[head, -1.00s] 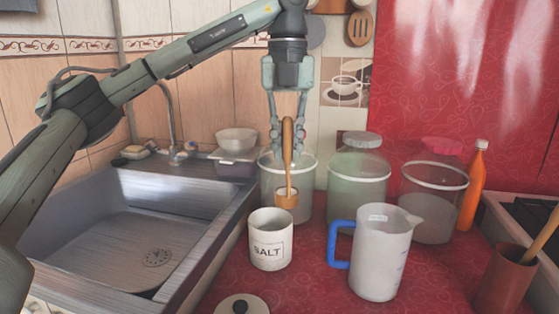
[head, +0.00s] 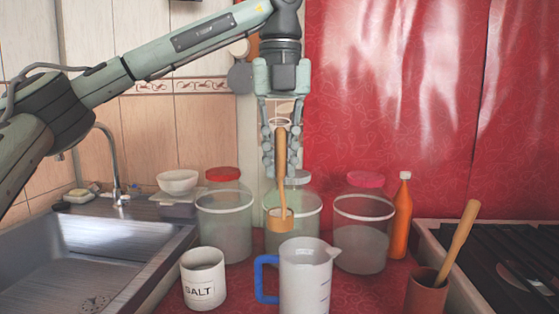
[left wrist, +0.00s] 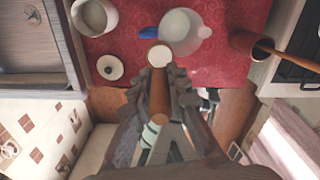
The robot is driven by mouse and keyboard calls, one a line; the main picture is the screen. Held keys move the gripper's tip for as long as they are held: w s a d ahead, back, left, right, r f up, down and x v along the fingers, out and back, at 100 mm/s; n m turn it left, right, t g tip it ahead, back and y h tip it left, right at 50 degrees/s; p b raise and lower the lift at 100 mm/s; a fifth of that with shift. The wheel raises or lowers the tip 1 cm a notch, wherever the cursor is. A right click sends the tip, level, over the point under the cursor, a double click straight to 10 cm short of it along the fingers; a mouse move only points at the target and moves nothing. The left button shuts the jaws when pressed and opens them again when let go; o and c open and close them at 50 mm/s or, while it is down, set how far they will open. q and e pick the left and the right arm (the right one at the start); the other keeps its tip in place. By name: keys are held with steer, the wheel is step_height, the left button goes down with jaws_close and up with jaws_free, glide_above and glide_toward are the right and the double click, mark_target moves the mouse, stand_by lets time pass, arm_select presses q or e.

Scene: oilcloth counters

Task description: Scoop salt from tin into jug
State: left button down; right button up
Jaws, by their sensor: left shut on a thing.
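My left gripper (head: 281,160) is shut on the upright handle of a wooden scoop (head: 280,224). The scoop's round cup hangs at the bottom, with white salt showing in it in the left wrist view (left wrist: 160,56). In the head view the cup appears just above the rim of the clear measuring jug (head: 306,280), which has a blue handle. In the left wrist view the cup is beside the jug (left wrist: 183,32) on its handle side. The white tin marked SALT (head: 203,280) stands open, left of the jug. My right gripper is in neither view.
Glass jars, one with a red lid (head: 224,220) and one with a pink lid (head: 362,235), stand behind. An orange bottle (head: 402,220) and brown pot (head: 426,292) are right. A sink (head: 100,250) is left. A round lid (left wrist: 110,67) lies on the red counter.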

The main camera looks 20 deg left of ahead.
arm_select(q)
steer(key=w, duration=0.6)
steer(key=s+d+f+t+y+b, duration=0.1)
steer(key=s+d+f+b, duration=0.1)
steer(key=d+f, duration=0.1)
steer(key=shift+f+t+y, duration=0.3)
steer(key=shift+f, duration=0.55)
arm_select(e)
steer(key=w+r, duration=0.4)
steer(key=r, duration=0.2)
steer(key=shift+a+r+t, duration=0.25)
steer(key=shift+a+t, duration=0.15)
arm_select(q)
steer(key=shift+d, duration=0.1)
